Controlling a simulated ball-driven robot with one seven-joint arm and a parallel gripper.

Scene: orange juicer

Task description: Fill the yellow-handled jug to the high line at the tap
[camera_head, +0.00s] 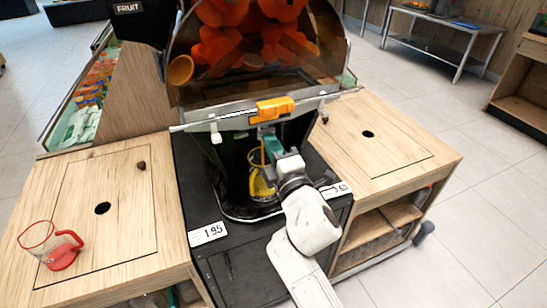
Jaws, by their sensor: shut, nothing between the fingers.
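The yellow-handled jug (262,186) stands upright on the black base of the juicer, below the tap area. Its yellow part shows, but its lines and its fill level are too small to read. A thin orange streak (262,153) runs down above the jug and looks like juice. An orange block (275,108) sits on the juicer front, above the tap area. My gripper (268,141), with teal fingers, is shut and empty at the juicer front, above the jug. The tap itself is mostly hidden behind it.
A red-handled jug (62,250) stands on the left wooden counter (125,240). The right wooden counter (385,130) is mostly clear, with a dark hole. Oranges (235,45) fill the juicer's clear hood. Price tags (207,233) lie on the black front edge.

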